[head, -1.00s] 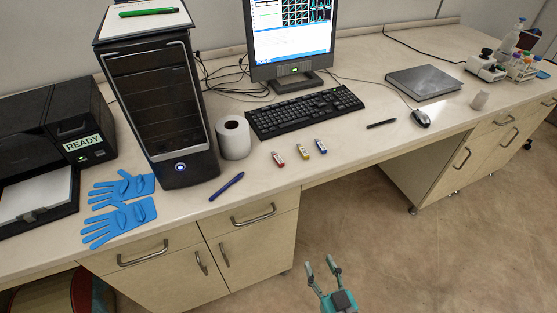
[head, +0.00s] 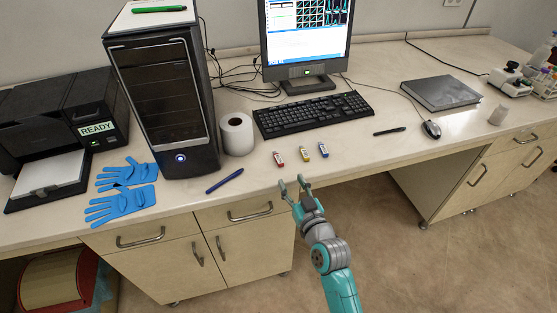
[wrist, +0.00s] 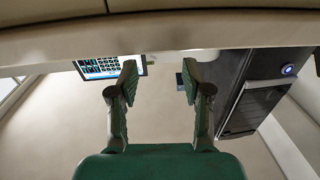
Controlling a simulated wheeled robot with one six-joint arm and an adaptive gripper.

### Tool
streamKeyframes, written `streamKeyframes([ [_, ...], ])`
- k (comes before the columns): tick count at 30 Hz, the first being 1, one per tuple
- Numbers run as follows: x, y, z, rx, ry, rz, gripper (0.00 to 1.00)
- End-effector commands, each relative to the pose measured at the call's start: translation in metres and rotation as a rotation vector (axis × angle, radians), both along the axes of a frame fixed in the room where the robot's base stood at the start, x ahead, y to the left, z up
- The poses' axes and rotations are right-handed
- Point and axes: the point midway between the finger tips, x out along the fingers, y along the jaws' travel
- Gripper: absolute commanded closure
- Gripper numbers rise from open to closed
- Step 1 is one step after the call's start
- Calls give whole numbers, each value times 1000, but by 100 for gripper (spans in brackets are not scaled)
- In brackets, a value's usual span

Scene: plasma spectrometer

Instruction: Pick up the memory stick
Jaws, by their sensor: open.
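My gripper (head: 292,187) is open and empty, at the desk's front edge just short of the red and yellow sticks. In the wrist view my gripper (wrist: 158,80) shows two spread fingers with nothing between them. No memory stick can be made out in the wrist view.
Behind the sticks stand a keyboard (head: 312,114) and a white paper roll (head: 237,134). A blue pen (head: 225,181) lies to the left, a black pen (head: 390,131) and mouse (head: 431,129) to the right. The computer tower (head: 161,90) stands at left.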

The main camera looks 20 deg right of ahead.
Motion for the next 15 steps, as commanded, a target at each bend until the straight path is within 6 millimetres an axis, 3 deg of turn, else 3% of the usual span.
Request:
streamKeyframes([
  [10,26,2,0,0,0,0,51],
  [15,50,4,1,-2,-1,0,51],
])
